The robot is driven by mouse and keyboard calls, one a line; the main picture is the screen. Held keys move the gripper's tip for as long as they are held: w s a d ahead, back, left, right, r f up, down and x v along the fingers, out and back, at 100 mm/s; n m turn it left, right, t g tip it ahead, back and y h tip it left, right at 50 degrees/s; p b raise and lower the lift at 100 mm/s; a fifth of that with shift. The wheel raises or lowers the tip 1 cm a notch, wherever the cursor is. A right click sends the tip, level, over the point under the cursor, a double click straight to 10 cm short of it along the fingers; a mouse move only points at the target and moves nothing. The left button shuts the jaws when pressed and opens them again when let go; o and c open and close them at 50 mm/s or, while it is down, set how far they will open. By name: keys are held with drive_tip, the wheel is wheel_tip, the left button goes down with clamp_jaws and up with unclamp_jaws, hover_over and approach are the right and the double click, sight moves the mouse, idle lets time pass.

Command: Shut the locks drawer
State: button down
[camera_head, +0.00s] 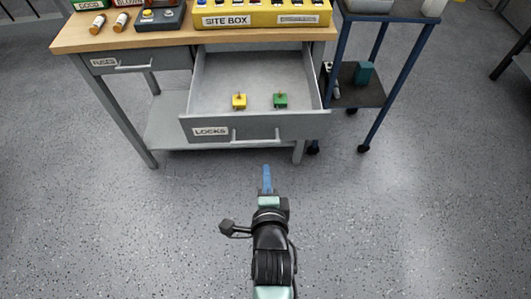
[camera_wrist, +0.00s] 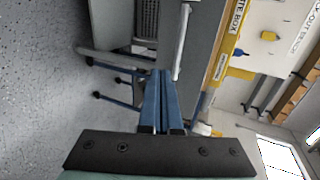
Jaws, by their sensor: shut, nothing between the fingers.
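The locks drawer (camera_head: 215,128) is pulled out below the right part of the workbench top, with a "LOCKS" label and a bar handle (camera_head: 256,138) on its grey front. A yellow padlock (camera_head: 239,100) and a green padlock (camera_head: 280,100) stand inside it. My gripper (camera_head: 267,178) is in front of the drawer, a little below the handle in the picture, apart from it and empty. In the wrist view, the blue fingers of my gripper (camera_wrist: 163,100) are together, with a light bar handle (camera_wrist: 182,42) just beyond their tips.
The closed fuses drawer (camera_head: 135,62) is at the left. A yellow site box (camera_head: 262,14) and a dark button box (camera_head: 160,18) stand on the wooden bench top (camera_head: 70,42). A blue-framed cart (camera_head: 385,85) stands at the right. The speckled floor in front is clear.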

drive_tip(key=shift+w, duration=2.95)
